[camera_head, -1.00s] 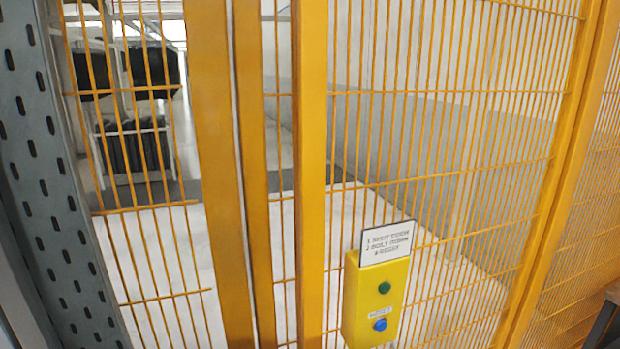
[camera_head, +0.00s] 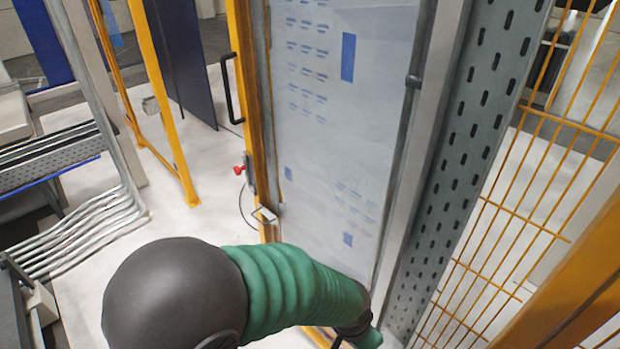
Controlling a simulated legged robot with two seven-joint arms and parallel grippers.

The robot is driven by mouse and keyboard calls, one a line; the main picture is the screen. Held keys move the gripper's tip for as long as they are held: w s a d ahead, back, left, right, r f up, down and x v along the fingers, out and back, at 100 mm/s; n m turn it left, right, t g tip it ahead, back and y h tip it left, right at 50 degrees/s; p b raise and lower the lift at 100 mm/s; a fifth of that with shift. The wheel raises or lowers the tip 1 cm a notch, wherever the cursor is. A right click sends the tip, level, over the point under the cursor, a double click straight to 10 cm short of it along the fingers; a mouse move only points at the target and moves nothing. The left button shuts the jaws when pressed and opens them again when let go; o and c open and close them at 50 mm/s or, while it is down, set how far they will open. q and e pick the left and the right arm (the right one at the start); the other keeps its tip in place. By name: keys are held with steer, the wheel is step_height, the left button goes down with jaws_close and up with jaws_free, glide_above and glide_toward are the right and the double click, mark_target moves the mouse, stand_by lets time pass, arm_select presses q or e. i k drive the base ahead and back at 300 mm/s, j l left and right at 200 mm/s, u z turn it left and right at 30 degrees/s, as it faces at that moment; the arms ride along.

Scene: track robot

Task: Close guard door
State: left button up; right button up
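In the head view a tall panel (camera_head: 345,130) with a pale, see-through sheet and blue marks stands in the middle. A yellow upright (camera_head: 250,90) runs along its left edge; this looks like the guard door. A black bar handle (camera_head: 230,88) is on the upright's left side. A red knob (camera_head: 239,170) on a small fitting sits lower on it. I cannot tell whether the door is fully open or ajar. My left arm, in a green sleeve, crosses the bottom and hides the panel's lower part. Neither gripper shows.
A grey slotted post (camera_head: 470,150) stands right of the panel, with yellow mesh fence (camera_head: 540,200) beyond. At left are a yellow frame post (camera_head: 160,100), a dark blue panel (camera_head: 185,60) and a rack of metal tubes (camera_head: 90,230). Pale floor shows between them.

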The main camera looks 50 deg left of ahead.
mark_target(452, 17)
steer(key=u, duration=1)
steer(key=i+j, duration=0.05)
